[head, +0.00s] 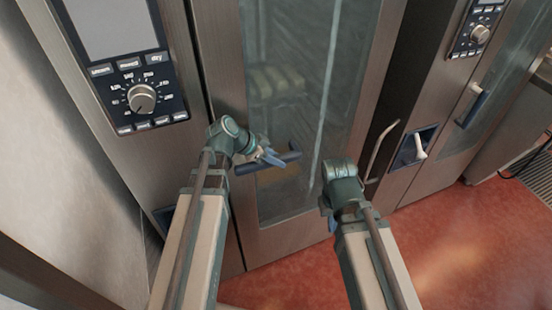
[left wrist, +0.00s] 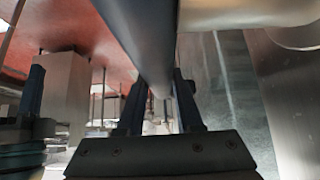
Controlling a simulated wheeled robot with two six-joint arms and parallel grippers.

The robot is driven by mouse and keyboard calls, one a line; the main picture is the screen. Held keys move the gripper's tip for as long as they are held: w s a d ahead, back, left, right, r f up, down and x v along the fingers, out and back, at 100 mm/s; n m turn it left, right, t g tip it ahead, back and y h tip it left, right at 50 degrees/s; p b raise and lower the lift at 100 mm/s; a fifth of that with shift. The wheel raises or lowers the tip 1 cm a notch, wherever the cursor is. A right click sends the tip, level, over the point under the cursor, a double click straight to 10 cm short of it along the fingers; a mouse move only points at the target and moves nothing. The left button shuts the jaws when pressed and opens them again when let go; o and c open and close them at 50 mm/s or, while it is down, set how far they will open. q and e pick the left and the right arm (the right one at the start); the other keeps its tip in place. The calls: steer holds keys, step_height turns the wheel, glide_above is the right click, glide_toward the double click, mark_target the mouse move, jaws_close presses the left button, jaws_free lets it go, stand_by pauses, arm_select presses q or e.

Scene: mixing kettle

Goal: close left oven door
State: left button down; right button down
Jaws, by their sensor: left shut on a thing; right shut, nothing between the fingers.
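The left oven door (head: 225,60) has a steel frame around a tall glass pane and looks flush, or nearly so, with the oven front. Its dark blue bar handle (head: 285,158) sits on the left side of the door. My left gripper (head: 268,156) is at the handle and shut on it. The left wrist view shows the handle bar (left wrist: 145,40) running between the two fingers (left wrist: 158,100). My right gripper (head: 332,222) is low in front of the door's right part, apart from the handle, shut and empty; its fingertips are mostly hidden behind its wrist.
A control panel (head: 120,65) with a knob is left of the door. A curved metal handle (head: 381,150) and a blue recessed panel with a lever (head: 415,147) are to the right. A second oven door with a handle (head: 472,104) stands further right. The red floor (head: 440,260) is clear.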

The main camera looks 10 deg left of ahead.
arm_select(q)
steer(key=shift+w+a+r, duration=0.15)
steer(key=shift+w+a, duration=0.2)
steer(key=shift+w, duration=0.1)
steer(key=c, duration=0.6)
jaws_free()
steer(key=shift+o, duration=0.2)
steer(key=shift+s, duration=0.1)
steer(key=p+v, duration=0.9)
steer(key=v, duration=0.3)
steer(key=shift+r, duration=0.15)
steer(key=shift+s+a+r+p, duration=0.4)
steer(key=shift+a+p, duration=0.1)
steer(key=shift+p, duration=0.15)
